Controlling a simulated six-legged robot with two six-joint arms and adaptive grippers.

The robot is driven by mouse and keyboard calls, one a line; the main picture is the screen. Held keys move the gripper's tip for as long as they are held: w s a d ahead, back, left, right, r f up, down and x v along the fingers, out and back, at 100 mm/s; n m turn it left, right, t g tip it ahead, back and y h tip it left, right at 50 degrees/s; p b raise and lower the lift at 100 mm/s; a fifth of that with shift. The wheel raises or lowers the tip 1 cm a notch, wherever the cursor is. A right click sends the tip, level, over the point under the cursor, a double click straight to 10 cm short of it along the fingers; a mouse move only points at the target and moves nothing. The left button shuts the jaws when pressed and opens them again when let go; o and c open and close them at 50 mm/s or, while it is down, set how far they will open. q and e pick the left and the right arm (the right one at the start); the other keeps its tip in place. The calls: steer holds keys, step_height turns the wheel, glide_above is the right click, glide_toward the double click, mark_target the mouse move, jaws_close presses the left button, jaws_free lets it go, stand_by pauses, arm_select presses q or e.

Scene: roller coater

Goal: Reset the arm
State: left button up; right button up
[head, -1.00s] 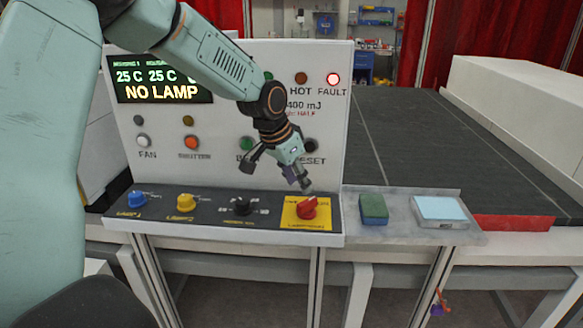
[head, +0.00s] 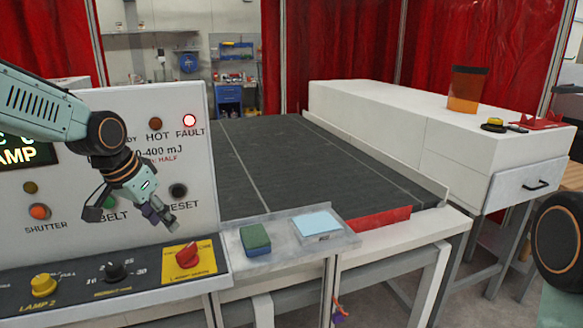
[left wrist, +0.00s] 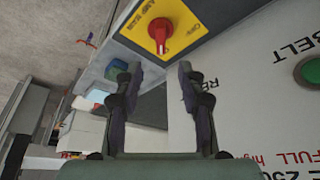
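My left arm comes in from the left in the head view, bent down in front of the white control panel (head: 120,235). My left gripper (head: 130,208) is open and empty, just above and left of the red rotary switch (head: 188,255) on its yellow plate. In the left wrist view, the two fingers of my left gripper (left wrist: 158,74) stand apart with nothing between them. The red switch (left wrist: 161,32) lies beyond the fingertips, not touched. A link of my right arm (head: 562,245) shows at the right edge; its gripper is out of view.
A yellow knob (head: 43,284) and a black knob (head: 114,270) sit left of the switch. The dark conveyor belt (head: 280,165) stretches behind. The red FAULT lamp (head: 189,120) is lit.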

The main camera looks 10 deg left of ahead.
arm_select(q)
steer(key=s+d+f+g, duration=0.1)
steer(key=s+d+f, duration=0.3)
steer(key=f, duration=0.3)
steer(key=s+d+f+n, duration=0.1)
steer(key=s+d+f, duration=0.3)
steer(key=f, duration=0.4)
steer(key=s+d+f+g, duration=0.1)
steer(key=s+d+f, duration=0.3)
steer(key=f, duration=0.3)
steer(key=s+d+f+n+g, duration=0.1)
steer(key=s+f, duration=0.2)
steer(key=s, duration=0.5)
steer(key=s+d+f+g+y, duration=0.1)
steer(key=s+f, duration=0.3)
steer(key=s, duration=0.4)
steer(key=s+d+f+n+g, duration=0.1)
steer(key=s+f, duration=0.2)
steer(key=s, duration=0.5)
step_height(320, 180, down, 17)
steer(key=b, duration=1.7)
steer(key=shift+w+f+t, duration=0.2)
steer(key=shift+w+t, duration=0.05)
steer(key=shift+t, duration=0.05)
steer(key=shift+a, duration=0.1)
steer(key=shift+s+a, duration=0.1)
steer(key=shift+s, duration=0.05)
